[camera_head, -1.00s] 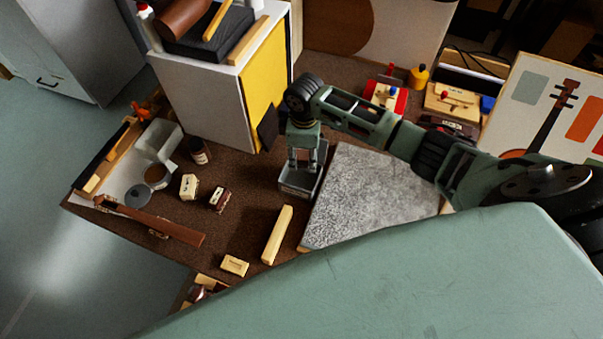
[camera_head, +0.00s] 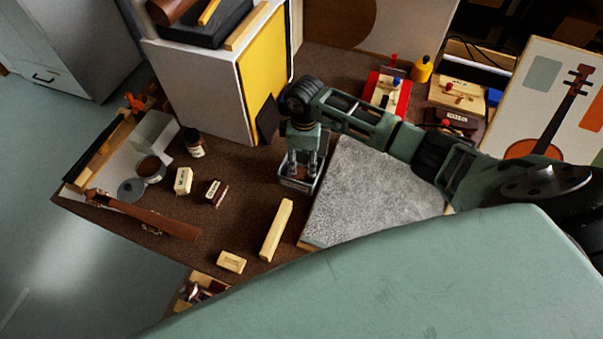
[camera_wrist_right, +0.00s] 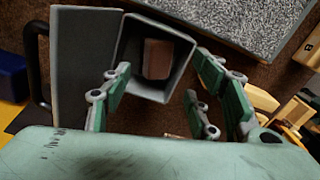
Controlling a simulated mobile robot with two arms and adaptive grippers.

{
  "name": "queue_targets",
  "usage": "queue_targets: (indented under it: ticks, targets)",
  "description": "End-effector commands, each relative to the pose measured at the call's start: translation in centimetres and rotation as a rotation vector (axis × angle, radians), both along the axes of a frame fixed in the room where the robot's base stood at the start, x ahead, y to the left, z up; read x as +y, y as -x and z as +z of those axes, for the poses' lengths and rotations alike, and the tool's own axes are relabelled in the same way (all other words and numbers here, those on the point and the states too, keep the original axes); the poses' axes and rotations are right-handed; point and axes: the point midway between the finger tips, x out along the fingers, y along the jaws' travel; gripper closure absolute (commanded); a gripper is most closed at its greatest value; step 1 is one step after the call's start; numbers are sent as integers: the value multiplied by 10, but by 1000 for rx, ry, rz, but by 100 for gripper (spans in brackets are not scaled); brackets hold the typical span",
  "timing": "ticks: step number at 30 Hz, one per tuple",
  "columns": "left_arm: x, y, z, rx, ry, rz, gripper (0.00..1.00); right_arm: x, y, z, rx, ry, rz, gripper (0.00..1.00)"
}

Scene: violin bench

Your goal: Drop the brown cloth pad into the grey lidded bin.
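The grey bin (camera_head: 300,183) stands on the brown bench beside the speckled stone slab. In the right wrist view the bin (camera_wrist_right: 183,88) is open, and its grey lid (camera_wrist_right: 82,60) is swung out to the left. A brown block-like pad (camera_wrist_right: 158,58) lies inside the bin, within its walls. My right gripper (camera_head: 303,168) points down over the bin. In the right wrist view its fingers (camera_wrist_right: 160,103) are spread apart with nothing between them, nearer the camera than the pad. My left gripper is not in view.
The speckled slab (camera_head: 370,190) lies right of the bin. A white and yellow cabinet (camera_head: 205,95) rises behind left. A pale wood strip (camera_head: 276,230) and small block (camera_head: 231,262) lie in front. A bottle (camera_head: 194,143) and a violin neck (camera_head: 150,217) are at left.

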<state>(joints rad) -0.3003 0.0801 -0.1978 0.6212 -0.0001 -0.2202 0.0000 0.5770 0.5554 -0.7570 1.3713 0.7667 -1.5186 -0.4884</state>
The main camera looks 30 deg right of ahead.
Motion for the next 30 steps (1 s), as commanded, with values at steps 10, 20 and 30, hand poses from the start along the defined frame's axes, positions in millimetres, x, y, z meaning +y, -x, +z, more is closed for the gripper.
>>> queue_targets:
  ticks: [10, 20, 30]
  targets:
    - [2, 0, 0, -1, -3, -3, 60, 0, 0, 1, 0, 0, 0, 40]
    - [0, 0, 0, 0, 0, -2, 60, 0, -2, 52, -5, 0, 1, 40]
    - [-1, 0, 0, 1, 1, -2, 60, 0, 0, 111, -3, -1, 0, 40]
